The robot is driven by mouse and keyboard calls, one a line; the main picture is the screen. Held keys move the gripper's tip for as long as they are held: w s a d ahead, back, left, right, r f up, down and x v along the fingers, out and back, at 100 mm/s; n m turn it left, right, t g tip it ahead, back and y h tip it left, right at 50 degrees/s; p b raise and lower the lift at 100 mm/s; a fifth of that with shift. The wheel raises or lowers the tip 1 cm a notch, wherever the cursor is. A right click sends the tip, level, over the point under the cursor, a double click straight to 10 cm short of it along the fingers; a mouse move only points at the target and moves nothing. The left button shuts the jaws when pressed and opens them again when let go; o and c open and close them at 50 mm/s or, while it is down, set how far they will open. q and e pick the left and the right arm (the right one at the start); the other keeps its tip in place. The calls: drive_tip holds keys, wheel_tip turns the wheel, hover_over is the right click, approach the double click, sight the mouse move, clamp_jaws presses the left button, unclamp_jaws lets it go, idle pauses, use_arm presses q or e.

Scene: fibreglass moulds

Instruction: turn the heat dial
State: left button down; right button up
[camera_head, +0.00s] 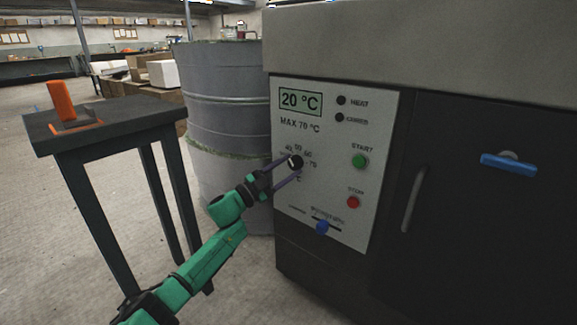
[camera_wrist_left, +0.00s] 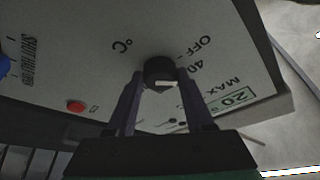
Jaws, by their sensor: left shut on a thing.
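The heat dial (camera_head: 295,161) is a black round knob with a light pointer mark on the oven's pale control panel (camera_head: 330,225). Numbers 40 to 70 are printed around it. My left gripper (camera_head: 290,170) reaches the panel from the lower left, shut on the dial. In the left wrist view the dial (camera_wrist_left: 160,72) sits between the two fingertips (camera_wrist_left: 160,82), its white mark facing the camera. The display (camera_head: 300,102) reads 20 °C, with MAX 70 °C below it. My right gripper is not in view.
A dark table (camera_head: 110,112) with an orange object (camera_head: 61,100) stands at left. A grey drum (camera_head: 222,95) stands beside the oven.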

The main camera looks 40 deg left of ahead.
use_arm(q)
drive_tip(key=m, duration=0.1)
drive_tip(key=m+g+h+p, duration=0.1)
drive_tip(key=m, duration=0.2)
drive_tip(key=shift+a+r+g, duration=0.1)
drive_tip(key=shift+r+g, duration=0.15)
drive_tip(key=shift+g, duration=0.05)
drive_tip(key=m+p, duration=0.1)
drive_tip(key=m, duration=0.1)
drive_tip(key=shift+r+m+g, duration=0.1)
drive_tip(key=shift+m+g, duration=0.3)
drive_tip(key=shift+m+h+p, duration=0.3)
drive_tip(key=shift+m, duration=0.3)
drive_tip(key=shift+g, duration=0.3)
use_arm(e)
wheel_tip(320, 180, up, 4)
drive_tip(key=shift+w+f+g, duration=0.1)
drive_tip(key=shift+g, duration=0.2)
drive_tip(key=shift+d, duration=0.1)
use_arm(q)
drive_tip(key=shift+c, duration=1.4)
unclamp_jaws()
